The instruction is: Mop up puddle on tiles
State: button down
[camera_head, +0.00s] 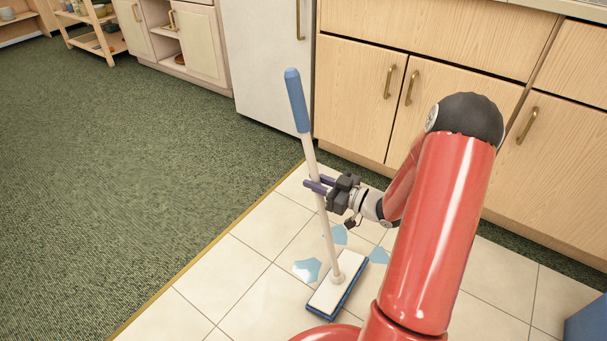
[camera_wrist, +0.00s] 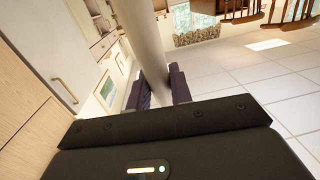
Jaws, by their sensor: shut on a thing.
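A mop (camera_head: 330,240) with a blue grip, a pale shaft and a flat white head with a blue pad stands slightly tilted on the white tiles. My gripper (camera_head: 319,186) is shut on the shaft, partway up. In the wrist view the shaft (camera_wrist: 144,40) runs between the fingers of my gripper (camera_wrist: 162,86). Light blue puddle patches (camera_head: 307,269) show on the tiles to the left of the mop head, behind it and to its right (camera_head: 378,256). The head hides whatever lies under it.
Wooden cabinets (camera_head: 450,110) and a white fridge (camera_head: 265,65) line the back. A blue object (camera_head: 588,322) stands at the right edge. Tiles at front left are clear.

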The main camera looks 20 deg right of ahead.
jog(key=shift+s+a+f+p+v, duration=0.2)
jog(key=shift+s+a+p+v, duration=0.7)
jog(key=shift+v, duration=7.8)
jog(key=shift+s+a+f+p+v, duration=0.15)
jog(key=shift+p+v, duration=1.3)
jog(key=shift+v, duration=7.2)
jog(key=shift+s+a+f+p+v, duration=0.45)
jog(key=shift+p+v, duration=0.75)
jog(key=shift+v, duration=7.5)
jog(key=shift+w+a+r+p, duration=0.15)
jog(key=shift+r+p, duration=0.5)
jog(key=shift+r, duration=1.9)
